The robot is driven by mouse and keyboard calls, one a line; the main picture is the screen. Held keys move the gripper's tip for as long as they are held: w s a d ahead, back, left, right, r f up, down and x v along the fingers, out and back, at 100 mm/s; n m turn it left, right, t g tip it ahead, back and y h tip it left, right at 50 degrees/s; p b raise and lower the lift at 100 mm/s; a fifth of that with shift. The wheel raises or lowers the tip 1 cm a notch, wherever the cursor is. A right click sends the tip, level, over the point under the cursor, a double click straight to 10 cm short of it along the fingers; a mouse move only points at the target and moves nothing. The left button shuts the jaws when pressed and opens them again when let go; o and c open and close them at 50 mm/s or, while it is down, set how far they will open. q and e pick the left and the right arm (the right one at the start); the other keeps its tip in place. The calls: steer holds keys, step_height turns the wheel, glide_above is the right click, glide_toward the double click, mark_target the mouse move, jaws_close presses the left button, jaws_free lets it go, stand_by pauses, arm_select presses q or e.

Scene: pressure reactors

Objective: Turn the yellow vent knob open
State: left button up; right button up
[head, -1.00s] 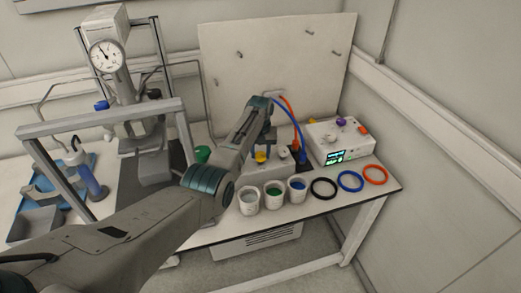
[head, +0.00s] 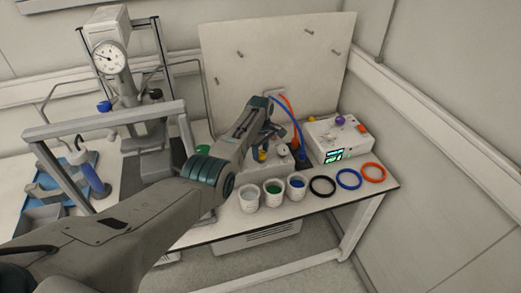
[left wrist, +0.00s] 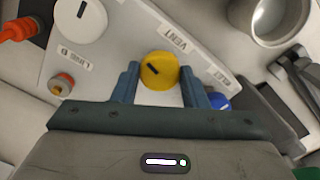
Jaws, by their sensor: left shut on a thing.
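The yellow vent knob (left wrist: 158,72) sits beside the "VENT" label on a pale panel. Its black mark runs diagonally, upper left to lower right in the left wrist view. My left gripper (left wrist: 159,80) is shut on the knob, with one blue-grey finger on each side. In the head view a bit of the yellow knob (head: 262,155) shows beside my left gripper (head: 268,146), which partly covers it. My right gripper is not in view.
A white knob (left wrist: 80,18) and a blue part (left wrist: 218,101) flank the vent knob. Blue and orange hoses rise behind my gripper. Several cups and the black ring (head: 322,186) lie in front. A white box with a display (head: 338,140) stands to the right.

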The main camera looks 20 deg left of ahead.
arm_select(q)
steer(key=shift+r+n, duration=0.1)
steer(key=shift+n, duration=0.7)
steer(key=shift+w+n, duration=0.1)
steer(key=shift+n, duration=0.2)
steer(key=o, duration=1)
steer(key=shift+c, duration=0.2)
